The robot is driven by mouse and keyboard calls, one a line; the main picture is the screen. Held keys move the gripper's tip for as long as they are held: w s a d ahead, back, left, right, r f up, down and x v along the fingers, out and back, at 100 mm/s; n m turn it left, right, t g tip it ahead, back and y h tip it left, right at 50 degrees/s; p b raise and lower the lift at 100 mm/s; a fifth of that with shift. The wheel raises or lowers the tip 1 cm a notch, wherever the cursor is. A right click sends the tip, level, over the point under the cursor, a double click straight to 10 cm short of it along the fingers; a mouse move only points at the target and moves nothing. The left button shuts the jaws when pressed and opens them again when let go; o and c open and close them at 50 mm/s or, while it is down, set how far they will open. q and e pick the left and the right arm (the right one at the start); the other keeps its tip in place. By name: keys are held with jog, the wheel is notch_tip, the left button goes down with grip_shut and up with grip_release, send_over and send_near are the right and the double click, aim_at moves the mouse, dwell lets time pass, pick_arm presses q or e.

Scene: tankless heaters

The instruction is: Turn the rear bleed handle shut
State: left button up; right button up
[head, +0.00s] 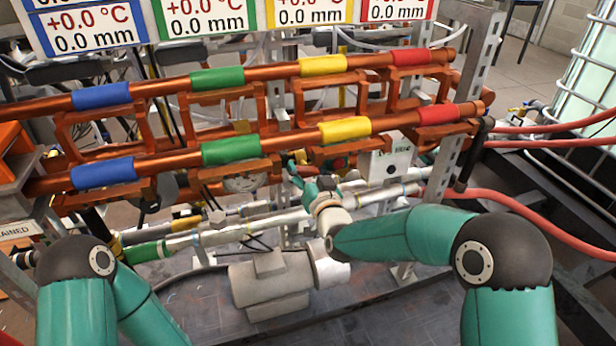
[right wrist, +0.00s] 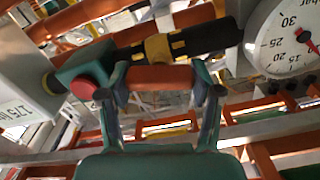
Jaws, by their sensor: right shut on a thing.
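My right gripper (head: 308,182) reaches up into the pipework below the yellow-banded copper pipe in the head view. In the right wrist view my right gripper (right wrist: 160,92) has one finger on each side of an orange bar-shaped handle (right wrist: 158,76), shut on it. The handle lies across the picture, beside a green block with a red round face (right wrist: 82,88) and a dark pipe with a yellow band (right wrist: 158,48). I cannot tell the handle's valve position. My left arm shows at lower left, its gripper out of view.
Copper pipes with blue, green, yellow and red bands (head: 230,150) run above the gripper. A white labelled box (head: 390,160) is to its right, and a dial gauge (right wrist: 290,42) is close by in the wrist view. A grey cylinder (head: 270,282) lies below. Red hoses (head: 540,205) run at right.

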jog(key=m+b, duration=0.4)
jog(key=b, duration=0.1)
jog(key=m+b, duration=0.4)
jog(key=b, duration=0.2)
jog(key=f+m+b, duration=0.1)
jog(key=m+b, duration=0.3)
jog(key=b, duration=0.1)
jog(key=shift+w+d, duration=0.1)
jog(key=shift+d, duration=0.25)
jog(key=shift+r+m+b, duration=0.15)
jog(key=shift+m+b, duration=1.3)
jog(key=shift+m, duration=0.15)
jog(key=o, duration=1.1)
jog(key=shift+c, duration=0.2)
jog(key=shift+o, duration=0.5)
jog(key=v, duration=1.2)
